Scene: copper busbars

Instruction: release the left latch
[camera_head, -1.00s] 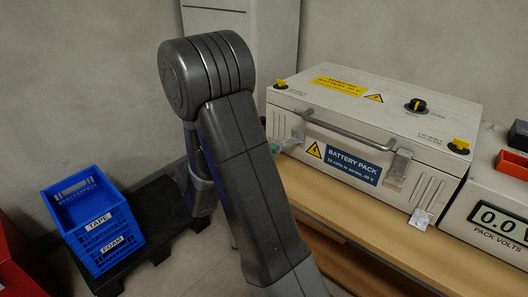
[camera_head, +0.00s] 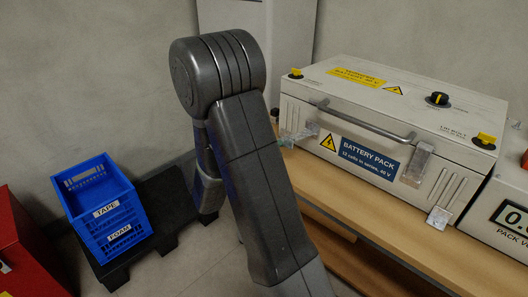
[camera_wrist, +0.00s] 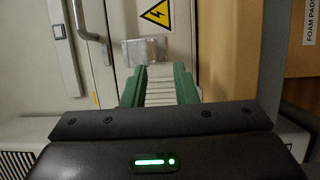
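The battery pack (camera_head: 400,115) is a pale case on a wooden bench, with a grey carry handle on its front. The right latch (camera_head: 417,163) hangs on the case front in the head view. My gripper (camera_wrist: 160,72) has two green fingers, set apart with nothing held between them. Their tips are just short of the left latch, over the vent slots. In the head view my arm hides most of the gripper; contact cannot be told.
A blue crate (camera_head: 105,218) sits on a dark pallet at the left, beside a red cabinet (camera_head: 22,250). A voltage meter (camera_head: 505,225) stands right of the case. In the wrist view a carton marked foam pads (camera_wrist: 304,70) is at the right.

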